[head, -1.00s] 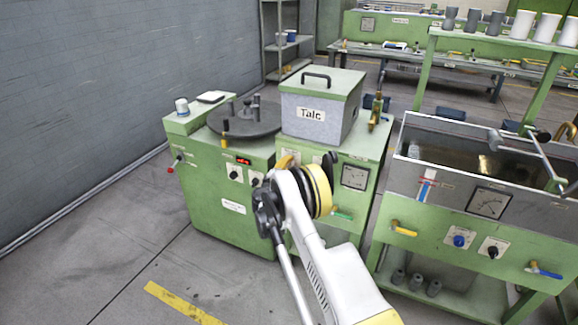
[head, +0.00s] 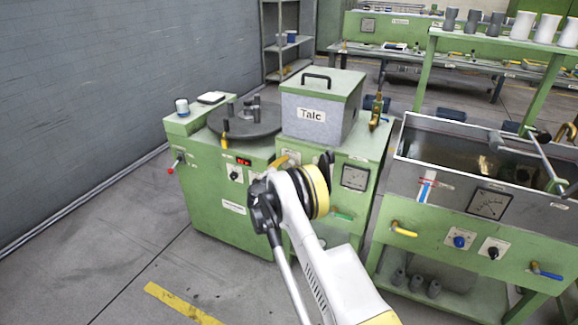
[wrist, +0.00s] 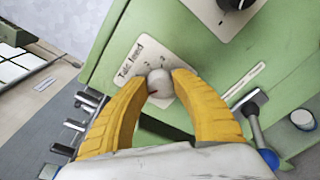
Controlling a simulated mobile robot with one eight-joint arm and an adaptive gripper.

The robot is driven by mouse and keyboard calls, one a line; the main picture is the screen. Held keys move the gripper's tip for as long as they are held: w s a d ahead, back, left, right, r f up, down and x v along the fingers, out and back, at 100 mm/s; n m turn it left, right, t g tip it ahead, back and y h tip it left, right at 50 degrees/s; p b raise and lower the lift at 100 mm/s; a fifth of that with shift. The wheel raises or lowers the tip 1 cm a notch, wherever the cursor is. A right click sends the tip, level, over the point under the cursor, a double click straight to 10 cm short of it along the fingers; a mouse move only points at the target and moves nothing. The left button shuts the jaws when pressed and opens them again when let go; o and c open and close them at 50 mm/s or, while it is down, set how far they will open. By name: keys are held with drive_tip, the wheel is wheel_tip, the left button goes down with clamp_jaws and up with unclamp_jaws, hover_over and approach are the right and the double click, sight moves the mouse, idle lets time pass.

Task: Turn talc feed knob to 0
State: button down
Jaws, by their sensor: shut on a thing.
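The talc feed knob (wrist: 159,84) is a small pale round knob with a dark reddish mark near its lower side. It sits on a cream plate labelled "Talc feed" (wrist: 131,61) on a green panel in the wrist view. The plate appears tilted, and its scale digits are too small to read surely. My gripper (wrist: 160,76) is shut on the knob, with one yellow finger on each side. In the head view, my arm hides the knob, and only a bit of yellow finger (head: 291,157) shows beside the green machine under the grey Talc box (head: 311,115).
A black knob (wrist: 236,3) on another plate is near the top of the wrist view. A lever (wrist: 255,110) stands to the right. In the head view, a green machine with a round disc (head: 240,125) stands at left and a water tank (head: 480,160) at right.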

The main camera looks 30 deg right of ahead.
drive_tip(key=shift+r+n, duration=0.1)
drive_tip(key=shift+n, duration=0.2)
drive_tip(key=c, duration=1)
unclamp_jaws()
drive_tip(key=v, duration=1.2)
